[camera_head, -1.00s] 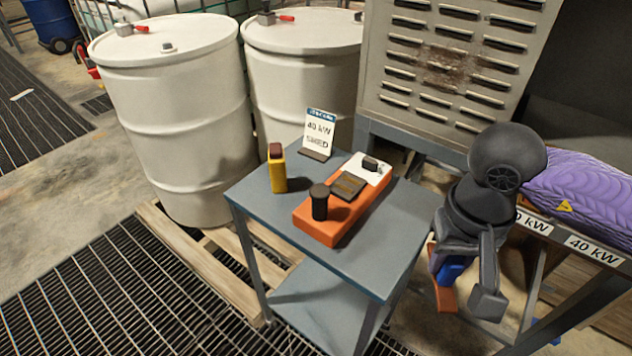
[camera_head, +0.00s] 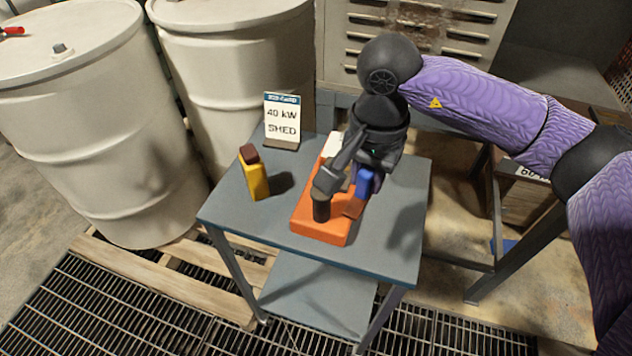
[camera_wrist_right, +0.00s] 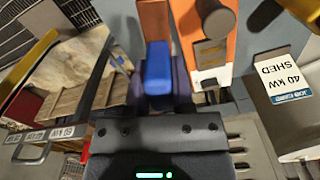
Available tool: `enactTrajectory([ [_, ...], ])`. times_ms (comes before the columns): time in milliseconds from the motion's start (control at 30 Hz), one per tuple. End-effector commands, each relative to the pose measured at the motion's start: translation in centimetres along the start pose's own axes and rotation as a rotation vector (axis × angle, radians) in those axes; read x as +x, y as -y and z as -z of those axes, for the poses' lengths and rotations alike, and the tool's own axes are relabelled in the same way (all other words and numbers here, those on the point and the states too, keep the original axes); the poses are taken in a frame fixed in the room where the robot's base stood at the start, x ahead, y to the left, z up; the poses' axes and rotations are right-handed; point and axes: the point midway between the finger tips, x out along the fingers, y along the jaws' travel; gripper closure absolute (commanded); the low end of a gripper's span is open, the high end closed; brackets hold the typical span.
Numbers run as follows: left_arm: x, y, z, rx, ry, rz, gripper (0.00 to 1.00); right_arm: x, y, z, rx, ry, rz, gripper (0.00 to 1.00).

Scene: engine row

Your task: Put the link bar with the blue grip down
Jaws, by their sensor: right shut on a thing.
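The link bar is copper-coloured (camera_head: 354,207) with a blue grip (camera_head: 366,180). My right gripper (camera_head: 362,184) is shut on the blue grip and points down over the grey-blue table (camera_head: 398,235). The bar is at the right side of the orange unit (camera_head: 310,222), which has a black knob (camera_head: 321,207). In the right wrist view the blue grip (camera_wrist_right: 158,68) is between the fingers, and the copper bar (camera_wrist_right: 154,22) extends beyond it, alongside the orange unit (camera_wrist_right: 185,15). I cannot tell whether the bar touches the table. My left gripper is out of view.
A yellow block with a dark top (camera_head: 255,175) stands on the table's left. A 40 kW SHED sign (camera_head: 282,120) stands at the back. White drums (camera_head: 90,130) are beyond the left side. The table's right front is clear.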

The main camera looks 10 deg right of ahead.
Motion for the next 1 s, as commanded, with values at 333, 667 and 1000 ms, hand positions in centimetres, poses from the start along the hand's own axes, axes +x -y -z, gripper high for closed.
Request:
enactTrajectory([
  [333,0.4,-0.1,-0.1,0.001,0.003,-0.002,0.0,1.1,0.2,3.0,0.827,0.004,-0.001,1.0],
  [667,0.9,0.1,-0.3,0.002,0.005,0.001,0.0,3.6,-1.4,6.9,1.983,0.005,-0.007,1.0],
  [1000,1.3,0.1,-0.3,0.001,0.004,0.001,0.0,6.2,-4.0,9.2,2.864,-0.002,-0.007,1.0],
])
